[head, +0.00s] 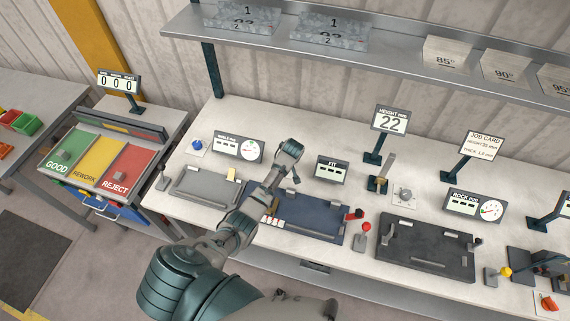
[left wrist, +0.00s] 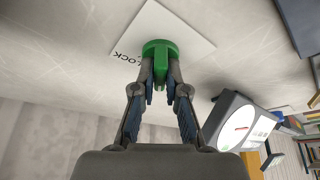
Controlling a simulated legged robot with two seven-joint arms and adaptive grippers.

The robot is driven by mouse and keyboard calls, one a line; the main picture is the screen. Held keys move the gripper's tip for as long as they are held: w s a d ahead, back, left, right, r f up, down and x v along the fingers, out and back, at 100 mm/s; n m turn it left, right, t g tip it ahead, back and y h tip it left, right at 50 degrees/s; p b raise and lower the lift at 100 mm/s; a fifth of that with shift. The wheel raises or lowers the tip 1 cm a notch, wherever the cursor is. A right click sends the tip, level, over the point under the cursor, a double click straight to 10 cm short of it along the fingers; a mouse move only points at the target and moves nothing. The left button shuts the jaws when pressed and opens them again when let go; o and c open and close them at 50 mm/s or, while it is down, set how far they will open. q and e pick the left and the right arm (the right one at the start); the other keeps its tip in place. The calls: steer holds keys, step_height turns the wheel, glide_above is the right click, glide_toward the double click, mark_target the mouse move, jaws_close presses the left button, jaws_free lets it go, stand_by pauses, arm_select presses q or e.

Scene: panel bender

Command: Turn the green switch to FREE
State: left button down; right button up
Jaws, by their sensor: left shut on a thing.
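The green switch (left wrist: 160,50) shows in the left wrist view, a round green knob with a raised grip bar. It stands on a white plate (left wrist: 185,22) with a partly covered black label that ends in "OCK". My left gripper (left wrist: 161,88) is shut on the switch, its fingers on either side of the grip bar. In the head view my left gripper (head: 292,150) reaches to the back of the bench, and the switch is hidden there. FREE is not readable in either view. My right gripper is not in view.
A gauge box (head: 238,149) stands left of my gripper, and the FIT display (head: 332,170) stands to its right. Blue (head: 310,216) and dark (head: 425,250) work plates lie in front.

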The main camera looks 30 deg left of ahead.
arm_select(q)
steer(key=shift+f, duration=0.1)
stand_by(0.3)
steer(key=c, duration=1.2)
jaws_free()
steer(key=shift+c, duration=0.2)
steer(key=shift+o, duration=0.2)
steer(key=shift+w+f, duration=0.1)
steer(key=v, duration=1.2)
steer(key=shift+w, duration=0.1)
